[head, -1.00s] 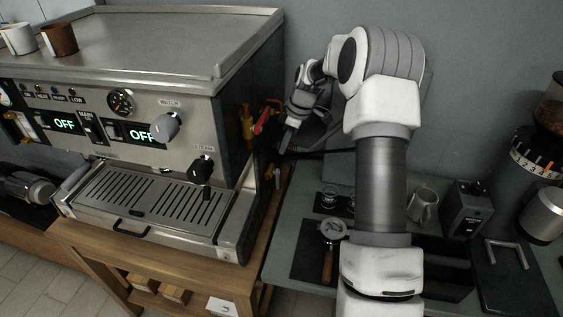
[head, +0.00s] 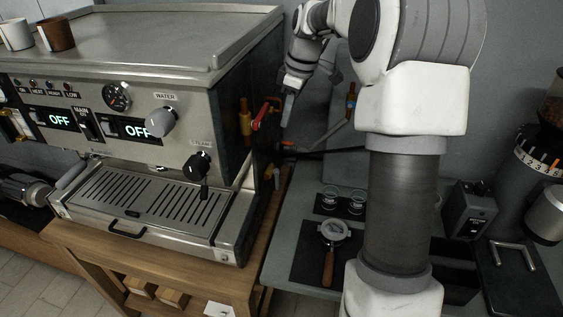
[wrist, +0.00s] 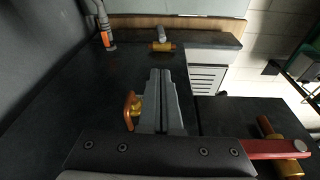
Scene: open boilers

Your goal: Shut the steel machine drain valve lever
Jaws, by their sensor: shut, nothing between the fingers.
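The steel machine (head: 150,80) stands at left in the head view, with valves on its dark right side. A red lever (head: 262,118) on a brass valve (head: 245,123) sits high on that side. A small orange lever (head: 287,145) is lower, and a brass fitting (head: 268,172) lower still. My gripper (head: 286,112) is shut and empty, to the right of the red lever and above the orange one. In the wrist view its fingers (wrist: 160,80) lie right of an orange lever (wrist: 130,110). A red lever (wrist: 275,149) is lower right, and a brass valve with grey handle (wrist: 161,43) ahead. Which lever is the drain's is unclear.
A grey counter (head: 285,235) at right holds a portafilter (head: 332,240) and small glasses (head: 356,200). A grinder (head: 540,160) stands far right. An orange-marked fitting (head: 351,102) is on the back wall. The gap between machine and counter is narrow.

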